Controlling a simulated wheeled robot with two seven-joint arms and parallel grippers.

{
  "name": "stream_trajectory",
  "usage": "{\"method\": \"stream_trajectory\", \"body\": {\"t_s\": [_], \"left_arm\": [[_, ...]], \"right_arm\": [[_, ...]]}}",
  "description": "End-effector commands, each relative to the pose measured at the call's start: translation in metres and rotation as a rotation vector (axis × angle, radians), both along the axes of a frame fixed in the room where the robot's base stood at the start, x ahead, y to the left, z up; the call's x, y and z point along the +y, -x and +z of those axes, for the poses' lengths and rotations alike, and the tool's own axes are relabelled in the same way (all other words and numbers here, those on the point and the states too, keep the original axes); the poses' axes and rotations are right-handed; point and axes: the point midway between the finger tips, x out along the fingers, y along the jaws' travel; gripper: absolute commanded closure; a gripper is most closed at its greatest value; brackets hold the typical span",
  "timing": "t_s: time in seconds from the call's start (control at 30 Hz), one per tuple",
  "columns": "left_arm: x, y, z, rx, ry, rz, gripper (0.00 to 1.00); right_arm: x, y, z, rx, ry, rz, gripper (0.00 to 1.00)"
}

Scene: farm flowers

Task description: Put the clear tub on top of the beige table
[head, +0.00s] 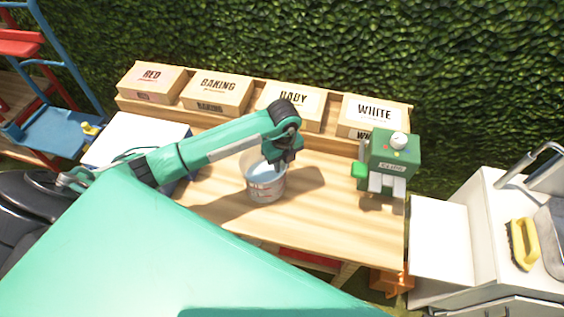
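The clear tub (266,187) is a see-through, bucket-like container with faint reddish print on its side. It is upright over the middle of the beige wooden table (325,215). I cannot tell whether its base touches the tabletop. My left arm reaches in from the left, and my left gripper (281,166) points down at the tub's back right rim. The dark fingers overlap the rim, and their gap is hidden, so I cannot tell whether they grip it. My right gripper is not in view.
Labelled boxes, including RED (152,84) and WHITE (372,115), line the table's back shelf. A green machine (391,157) stands at the right end. A white counter with a yellow brush (524,243) is further right. The table's front right is clear.

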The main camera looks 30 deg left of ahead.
Motion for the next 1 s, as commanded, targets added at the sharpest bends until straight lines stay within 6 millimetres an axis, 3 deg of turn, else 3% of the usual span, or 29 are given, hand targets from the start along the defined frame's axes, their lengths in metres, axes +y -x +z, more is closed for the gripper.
{"method": "stream_trajectory", "body": {"t_s": [0.43, 0.8, 1.0], "left_arm": [[0.000, -0.001, 0.011, -0.004, 0.001, -0.001, 0.76], [-0.001, -0.003, 0.086, -0.005, 0.001, -0.001, 0.76], [-0.002, -0.003, 0.114, -0.002, 0.000, -0.001, 0.76]], "right_arm": [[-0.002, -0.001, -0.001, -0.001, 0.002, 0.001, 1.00], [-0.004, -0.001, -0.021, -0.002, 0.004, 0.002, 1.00], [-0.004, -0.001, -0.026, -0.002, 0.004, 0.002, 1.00]]}}
